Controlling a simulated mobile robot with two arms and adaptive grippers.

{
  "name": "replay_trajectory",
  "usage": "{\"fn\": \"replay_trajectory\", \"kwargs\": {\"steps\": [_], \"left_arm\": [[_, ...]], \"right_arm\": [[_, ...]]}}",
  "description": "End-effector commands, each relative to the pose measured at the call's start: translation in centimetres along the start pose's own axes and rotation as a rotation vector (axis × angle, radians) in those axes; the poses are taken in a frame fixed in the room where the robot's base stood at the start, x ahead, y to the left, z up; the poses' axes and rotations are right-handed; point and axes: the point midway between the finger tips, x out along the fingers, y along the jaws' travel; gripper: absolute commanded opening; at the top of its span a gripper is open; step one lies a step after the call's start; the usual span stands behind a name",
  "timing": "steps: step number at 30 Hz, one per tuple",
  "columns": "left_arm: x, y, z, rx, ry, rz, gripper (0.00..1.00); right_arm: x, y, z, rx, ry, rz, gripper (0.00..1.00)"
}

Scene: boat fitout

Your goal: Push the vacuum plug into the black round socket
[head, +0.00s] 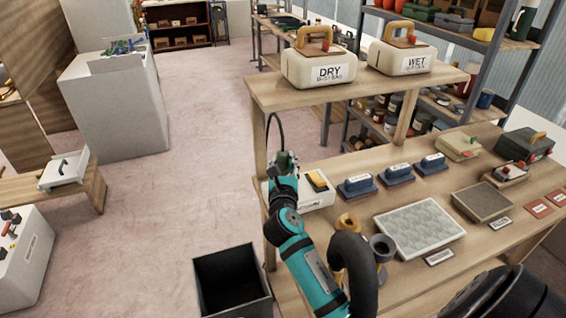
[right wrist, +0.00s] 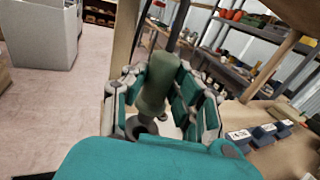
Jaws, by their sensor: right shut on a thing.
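My right gripper (head: 283,163) is at the left end of the workbench, near the upright post of its shelf. In the right wrist view my right gripper (right wrist: 162,100) is shut on a grey-green cylindrical plug (right wrist: 156,85), its fingers on both sides. A dark cable (head: 274,125) curves up from the gripper in the head view. A dark round part (right wrist: 142,128) shows just below the plug; I cannot tell whether it is the black socket or whether the plug touches it. No black round socket shows clearly in the head view. My left gripper is not in view.
A white box (head: 318,198) with a yellow-topped pad stands beside the gripper, near several blue blocks. A grey-topped tray (head: 420,226) lies farther right. DRY (head: 318,74) and WET (head: 400,62) cases stand on the shelf above. A black open bin (head: 232,279) stands on the floor.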

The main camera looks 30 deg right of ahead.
Motion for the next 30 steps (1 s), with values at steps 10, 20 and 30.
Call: {"fn": "replay_trajectory", "kwargs": {"steps": [10, 20, 30], "left_arm": [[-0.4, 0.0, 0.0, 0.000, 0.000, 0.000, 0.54], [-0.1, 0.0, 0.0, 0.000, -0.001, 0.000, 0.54], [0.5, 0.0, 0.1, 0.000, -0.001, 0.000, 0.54]], "right_arm": [[0.0, 0.0, 0.0, 0.000, 0.000, 0.001, 0.00], [0.0, 0.0, -0.4, -0.001, 0.000, 0.001, 0.00], [0.0, 0.0, -1.3, -0.002, -0.001, 0.001, 0.00]]}}
